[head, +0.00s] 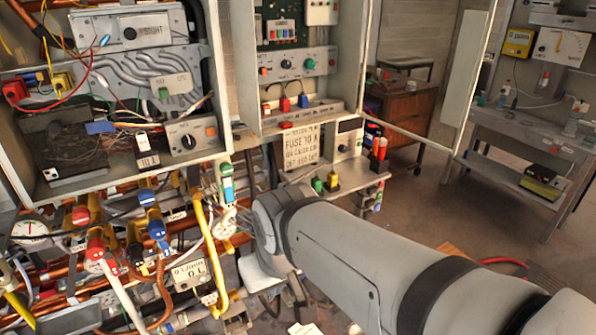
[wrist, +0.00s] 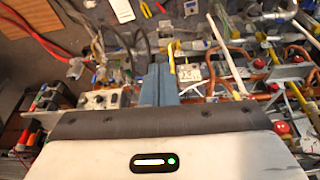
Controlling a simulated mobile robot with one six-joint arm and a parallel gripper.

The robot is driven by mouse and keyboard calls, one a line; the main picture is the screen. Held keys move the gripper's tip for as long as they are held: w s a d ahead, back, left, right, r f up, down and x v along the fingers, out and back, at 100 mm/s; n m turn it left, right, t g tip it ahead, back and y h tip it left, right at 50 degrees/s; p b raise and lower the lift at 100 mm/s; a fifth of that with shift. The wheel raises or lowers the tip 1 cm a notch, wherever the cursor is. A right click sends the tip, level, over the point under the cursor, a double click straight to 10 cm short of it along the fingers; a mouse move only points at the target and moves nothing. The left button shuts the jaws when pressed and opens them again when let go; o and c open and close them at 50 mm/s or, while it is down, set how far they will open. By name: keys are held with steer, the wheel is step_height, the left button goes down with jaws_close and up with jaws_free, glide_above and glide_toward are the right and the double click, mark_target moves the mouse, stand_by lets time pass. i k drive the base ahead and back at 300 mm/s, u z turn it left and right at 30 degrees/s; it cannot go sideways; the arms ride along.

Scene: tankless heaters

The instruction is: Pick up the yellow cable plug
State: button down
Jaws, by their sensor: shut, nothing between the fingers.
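A yellow plug-like block (head: 62,82) sits in the left open heater box, beside a red one with a red wire. Another small yellow connector (head: 332,182) stands upright on the ledge under the middle box, next to a green one. I cannot tell which is the cable plug. My gripper (wrist: 158,80) shows in the wrist view as two blue-grey fingers shut together, with nothing held. It hangs above pipes and fittings, apart from both yellow pieces as far as I can see. In the head view, my grey arm hides the gripper.
The left heater box (head: 222,165) and middle box (head: 240,75) stand open. Below are copper pipes, valves and a bent yellow hose (head: 205,250). A grey workbench (head: 535,130) stands at the right.

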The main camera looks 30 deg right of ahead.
mark_target(333, 180)
steer(key=u, duration=1.7)
steer(key=k, duration=1.05)
steer(key=z, duration=1.55)
steer(key=i, duration=1)
steer(key=z, duration=0.1)
